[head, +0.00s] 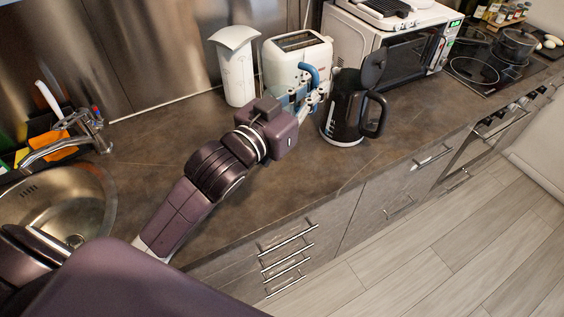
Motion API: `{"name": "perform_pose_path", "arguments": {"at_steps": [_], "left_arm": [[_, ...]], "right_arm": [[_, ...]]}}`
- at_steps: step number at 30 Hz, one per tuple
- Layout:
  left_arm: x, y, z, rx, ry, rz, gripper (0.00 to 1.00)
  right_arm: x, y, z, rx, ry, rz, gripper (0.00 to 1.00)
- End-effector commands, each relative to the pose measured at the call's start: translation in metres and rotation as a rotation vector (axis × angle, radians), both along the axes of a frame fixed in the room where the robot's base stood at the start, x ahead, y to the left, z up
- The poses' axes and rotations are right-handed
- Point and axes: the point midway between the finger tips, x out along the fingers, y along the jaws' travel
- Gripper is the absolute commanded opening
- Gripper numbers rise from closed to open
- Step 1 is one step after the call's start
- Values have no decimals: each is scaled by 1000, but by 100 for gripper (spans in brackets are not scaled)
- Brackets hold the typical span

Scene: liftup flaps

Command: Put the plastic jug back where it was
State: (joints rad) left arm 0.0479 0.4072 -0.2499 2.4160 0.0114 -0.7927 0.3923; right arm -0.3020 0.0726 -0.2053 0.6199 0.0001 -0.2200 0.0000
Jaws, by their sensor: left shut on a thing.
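A black plastic jug (342,117), shaped like a kettle, is upright at the worktop, with its handle to the right and its lid raised. I cannot tell whether its base touches the worktop. My left gripper (318,92) reaches in from the left, its blue and grey fingers at the upper left side of the jug. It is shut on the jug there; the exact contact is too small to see. A tall white pitcher-like vessel (238,75) stands apart, left of the toaster. My right gripper is not in view.
A white toaster (283,52) stands close behind my left gripper. A microwave (408,45) is behind and right of the jug, with a hob (482,70) and pot (516,45) farther right. The sink (95,205) is left. Worktop right of the jug is clear.

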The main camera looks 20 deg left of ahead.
Motion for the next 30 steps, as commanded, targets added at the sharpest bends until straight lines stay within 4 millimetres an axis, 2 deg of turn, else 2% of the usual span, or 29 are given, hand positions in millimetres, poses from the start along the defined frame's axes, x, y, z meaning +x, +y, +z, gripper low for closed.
{"name": "perform_pose_path", "arguments": {"at_steps": [3, 6, 8, 21, 24, 30], "left_arm": [[6, 2, 11, 3, -6, -1, 0], [8, 3, 5, 0, 0, -1, 0], [9, 3, -6, -1, 4, -1, 0], [8, 2, -115, 0, 2, 0, 0], [7, 2, -132, 0, 0, -1, 0], [8, 2, -146, -1, -4, -1, 0]], "right_arm": [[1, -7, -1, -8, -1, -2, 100], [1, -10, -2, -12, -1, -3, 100], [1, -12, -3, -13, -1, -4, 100], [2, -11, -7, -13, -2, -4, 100], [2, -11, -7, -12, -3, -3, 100], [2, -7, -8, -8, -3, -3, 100]]}}
